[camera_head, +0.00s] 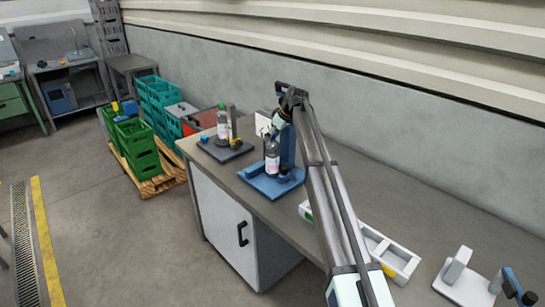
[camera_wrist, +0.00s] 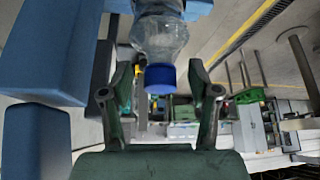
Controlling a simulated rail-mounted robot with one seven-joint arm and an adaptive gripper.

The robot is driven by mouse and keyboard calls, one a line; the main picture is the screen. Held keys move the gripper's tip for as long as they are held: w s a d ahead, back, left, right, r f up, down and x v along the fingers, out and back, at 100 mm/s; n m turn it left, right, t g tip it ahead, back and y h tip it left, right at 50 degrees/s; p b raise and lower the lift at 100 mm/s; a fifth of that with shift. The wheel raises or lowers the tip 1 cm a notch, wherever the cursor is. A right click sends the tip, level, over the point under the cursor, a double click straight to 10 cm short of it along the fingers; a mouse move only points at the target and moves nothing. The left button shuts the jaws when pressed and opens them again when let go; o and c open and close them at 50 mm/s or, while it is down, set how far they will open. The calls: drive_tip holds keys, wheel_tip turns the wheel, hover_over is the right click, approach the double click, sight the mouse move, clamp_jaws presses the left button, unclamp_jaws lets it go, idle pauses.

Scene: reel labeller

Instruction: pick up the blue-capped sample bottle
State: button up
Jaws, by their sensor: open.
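The blue-capped sample bottle (camera_head: 272,159) stands upright on the blue base of the labeller (camera_head: 263,185), in front of its blue column. It is clear with a pale label; its cap is hard to make out in the head view. In the wrist view the bottle (camera_wrist: 160,38) appears inverted, its blue cap (camera_wrist: 160,78) between the fingertips of my gripper (camera_wrist: 158,80). My gripper is open, with visible gaps on both sides of the cap. In the head view my gripper (camera_head: 279,119) is at the bottle's top, beside the column, and partly hidden.
Blue labeller parts (camera_wrist: 55,45) fill the left of the wrist view, close to my gripper. A second bottle (camera_head: 222,127) stands on a dark stand to the left. A white divided tray (camera_head: 395,258) lies to the right. Bare bench shows between the stand and labeller.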

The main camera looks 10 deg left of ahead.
drive_tip(key=shift+f, duration=0.1)
clamp_jaws()
idle(0.3)
